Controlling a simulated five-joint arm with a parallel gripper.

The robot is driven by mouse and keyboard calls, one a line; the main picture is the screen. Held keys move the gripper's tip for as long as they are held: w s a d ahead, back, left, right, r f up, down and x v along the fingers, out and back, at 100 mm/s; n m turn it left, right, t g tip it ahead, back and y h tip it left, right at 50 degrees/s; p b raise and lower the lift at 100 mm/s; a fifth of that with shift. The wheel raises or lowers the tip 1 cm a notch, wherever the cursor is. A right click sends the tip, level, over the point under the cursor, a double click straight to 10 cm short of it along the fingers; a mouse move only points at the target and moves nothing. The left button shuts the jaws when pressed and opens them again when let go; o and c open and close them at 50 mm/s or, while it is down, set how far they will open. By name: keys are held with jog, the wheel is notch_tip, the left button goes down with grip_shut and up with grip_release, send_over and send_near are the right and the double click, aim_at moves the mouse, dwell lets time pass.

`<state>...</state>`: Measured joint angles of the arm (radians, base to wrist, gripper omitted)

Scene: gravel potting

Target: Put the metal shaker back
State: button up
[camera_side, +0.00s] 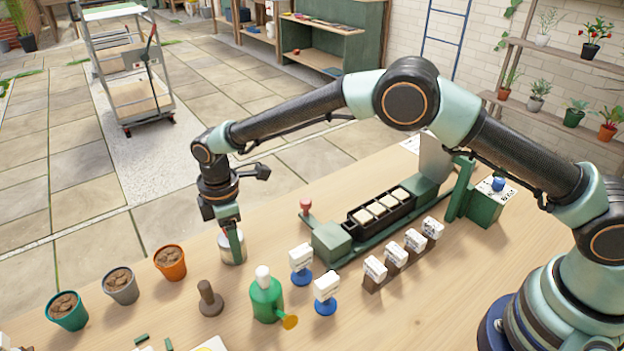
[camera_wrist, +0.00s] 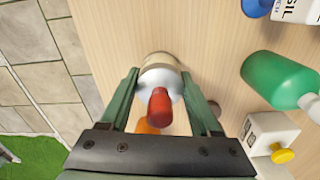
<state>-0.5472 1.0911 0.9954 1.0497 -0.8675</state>
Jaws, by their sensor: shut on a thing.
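The metal shaker (camera_side: 236,250) is a short silver can with a pale band, upright at the tabletop's far edge. My gripper (camera_side: 233,240) points down and is shut on it. In the wrist view the shaker (camera_wrist: 160,72) sits between the fingers of my gripper (camera_wrist: 161,90), with a red cylindrical part (camera_wrist: 160,107) on its near side. In the side view a finger covers part of the shaker. I cannot tell whether its base touches the table.
Orange (camera_side: 170,263), grey (camera_side: 120,286) and teal (camera_side: 67,310) pots of soil stand left. A brown stamp (camera_side: 209,299) and green bottle (camera_side: 266,298) stand in front. Two labelled white blocks on blue bases (camera_side: 301,262) and a green-ended rack (camera_side: 375,215) are to the right.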

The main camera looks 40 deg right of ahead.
jog(key=o, duration=1.1)
jog(key=shift+f, duration=0.1)
